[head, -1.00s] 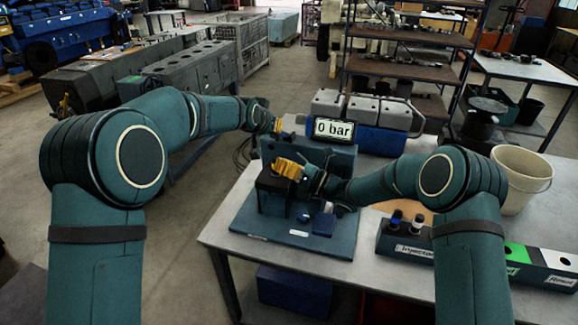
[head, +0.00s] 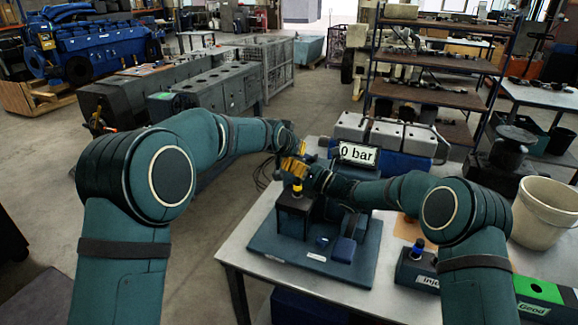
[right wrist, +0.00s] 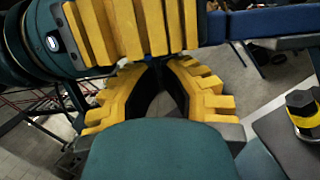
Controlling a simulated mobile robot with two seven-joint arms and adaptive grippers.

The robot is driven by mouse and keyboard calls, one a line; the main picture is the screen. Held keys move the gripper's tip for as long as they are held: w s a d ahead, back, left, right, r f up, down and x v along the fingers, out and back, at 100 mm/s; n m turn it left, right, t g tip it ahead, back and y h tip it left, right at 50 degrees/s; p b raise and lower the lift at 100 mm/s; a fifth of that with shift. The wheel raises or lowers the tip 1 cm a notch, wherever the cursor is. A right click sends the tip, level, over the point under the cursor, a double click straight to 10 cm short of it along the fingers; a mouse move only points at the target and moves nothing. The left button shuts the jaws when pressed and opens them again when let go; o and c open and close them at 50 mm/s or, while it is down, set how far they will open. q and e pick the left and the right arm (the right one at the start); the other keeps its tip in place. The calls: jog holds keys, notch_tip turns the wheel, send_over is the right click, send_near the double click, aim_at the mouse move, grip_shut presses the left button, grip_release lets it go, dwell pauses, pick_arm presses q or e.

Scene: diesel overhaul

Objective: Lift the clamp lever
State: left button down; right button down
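I cannot make out the clamp lever clearly; my arms cover part of the fixture. The black clamp stand (head: 294,205) is on the dark base plate (head: 290,262).
A display reading 0 bar (head: 357,155) stands behind the fixture. A blue block (head: 343,249) is on the base plate. The injector rack (head: 415,268) with a blue-capped injector and a white bucket (head: 544,211) are to the right. The two grippers are very close together.

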pick_arm(q)
jog(key=shift+f, duration=0.1)
pick_arm(e)
jog(key=shift+w+d+r, duration=0.1)
jog(key=shift+w+r, duration=0.25)
jog(key=shift+r, duration=0.3)
pick_arm(q)
jog(key=c, duration=0.8)
grip_release()
jog(key=shift+o, duration=0.2)
jog(key=shift+w, duration=0.1)
pick_arm(e)
jog(key=shift+f, duration=0.1)
